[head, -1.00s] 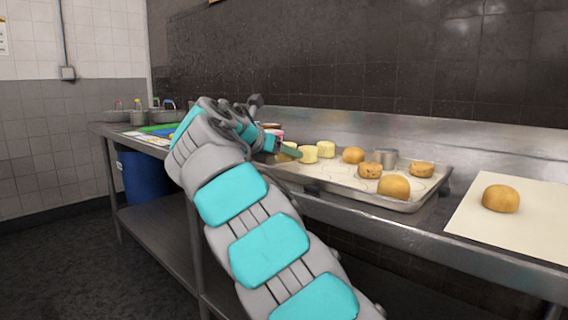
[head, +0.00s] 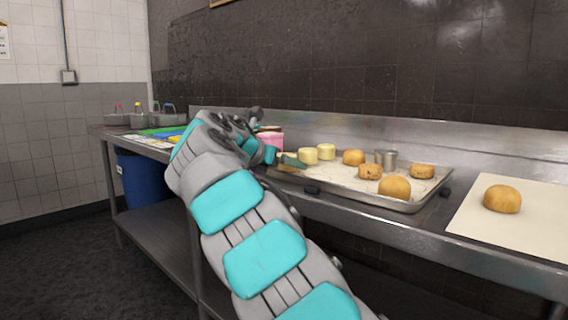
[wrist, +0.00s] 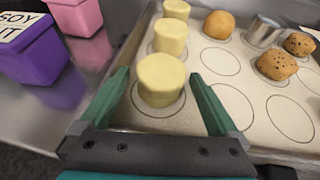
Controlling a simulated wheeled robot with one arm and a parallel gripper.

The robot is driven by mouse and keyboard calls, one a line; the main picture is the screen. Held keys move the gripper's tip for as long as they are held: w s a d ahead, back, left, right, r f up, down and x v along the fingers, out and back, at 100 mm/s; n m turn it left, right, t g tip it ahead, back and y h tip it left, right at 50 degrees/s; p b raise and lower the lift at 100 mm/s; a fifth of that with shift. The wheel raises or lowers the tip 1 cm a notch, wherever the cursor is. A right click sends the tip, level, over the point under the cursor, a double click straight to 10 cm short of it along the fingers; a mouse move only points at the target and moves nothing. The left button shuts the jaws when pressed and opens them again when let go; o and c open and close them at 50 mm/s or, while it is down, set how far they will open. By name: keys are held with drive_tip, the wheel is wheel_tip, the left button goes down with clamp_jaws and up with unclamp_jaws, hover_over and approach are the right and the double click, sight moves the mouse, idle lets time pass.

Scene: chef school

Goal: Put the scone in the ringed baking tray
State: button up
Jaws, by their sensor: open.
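The ringed baking tray (head: 350,193) lies on the steel counter, its pale liner printed with circles. Three pale yellow, flat-topped cylinders that look like scones stand on its left rings. The nearest scone (wrist: 161,82) lies between the open fingers of my gripper (wrist: 158,90) in the wrist view, with a finger on each side and no clear contact. The other two scones (wrist: 170,37) stand behind it, and two scones (head: 308,156) show in the head view. There the nearest one is hidden by my gripper (head: 291,162) at the tray's left end.
Brown buns (head: 394,187), speckled cookies (head: 422,171) and a metal cup (head: 386,159) share the tray; several rings are empty. Another bun (head: 502,198) sits on a cream board (head: 520,230) at right. Pink (wrist: 76,16) and purple (wrist: 36,50) boxes stand left of the tray.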

drive_tip(key=shift+r, duration=0.1)
drive_tip(key=shift+s+a+r, duration=0.15)
drive_tip(key=shift+s+r, duration=0.05)
drive_tip(key=shift+s, duration=0.05)
drive_tip(key=p+v, duration=0.1)
drive_tip(key=v, duration=1)
drive_tip(key=shift+s+p, duration=0.2)
drive_tip(key=shift+p, duration=0.1)
